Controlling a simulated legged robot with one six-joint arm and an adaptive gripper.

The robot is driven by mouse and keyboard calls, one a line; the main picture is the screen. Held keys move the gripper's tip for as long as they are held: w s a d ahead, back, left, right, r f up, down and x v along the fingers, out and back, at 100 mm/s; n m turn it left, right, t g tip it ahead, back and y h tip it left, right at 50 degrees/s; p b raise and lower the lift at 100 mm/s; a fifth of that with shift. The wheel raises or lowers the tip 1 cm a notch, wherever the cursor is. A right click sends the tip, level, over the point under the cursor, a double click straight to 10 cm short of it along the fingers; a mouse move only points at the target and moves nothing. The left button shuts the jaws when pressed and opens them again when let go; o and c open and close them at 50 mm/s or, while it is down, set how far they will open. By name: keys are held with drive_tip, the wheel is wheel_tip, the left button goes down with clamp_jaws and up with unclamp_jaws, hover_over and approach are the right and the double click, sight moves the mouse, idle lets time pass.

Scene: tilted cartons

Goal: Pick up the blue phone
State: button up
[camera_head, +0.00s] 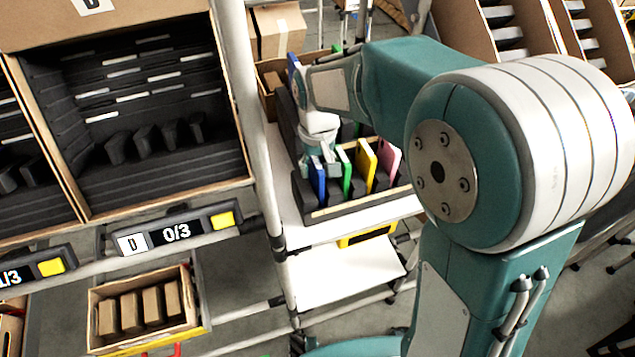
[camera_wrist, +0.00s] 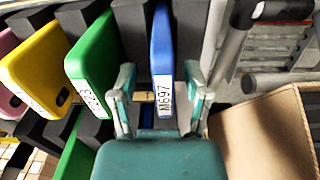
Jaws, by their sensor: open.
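The blue phone (camera_head: 317,179) stands upright in a slot of a dark foam tray (camera_head: 362,203) on a white shelf. In the wrist view the blue phone (camera_wrist: 162,50) is seen edge-on, with a white label on its edge. My gripper (camera_wrist: 160,88) is open, with one finger on each side of the phone's near edge. I cannot tell whether either finger touches it. In the head view my gripper (camera_head: 322,158) is right above the blue phone. A green phone (camera_wrist: 92,62) stands just left of the left finger in the wrist view.
A yellow phone (camera_head: 366,165) and a pink phone (camera_head: 389,160) stand farther along the tray. Another blue phone (camera_head: 293,66) shows farther back. A carton (camera_wrist: 265,135) lies close right of my gripper. A metal rack post (camera_head: 262,150) is left of the tray.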

drive_tip(key=shift+a+f, duration=0.15)
drive_tip(key=shift+f, duration=0.4)
drive_tip(key=shift+a+f, duration=0.15)
drive_tip(key=shift+f, duration=0.35)
drive_tip(key=shift+d, duration=0.2)
clamp_jaws()
drive_tip(key=shift+r, duration=0.15)
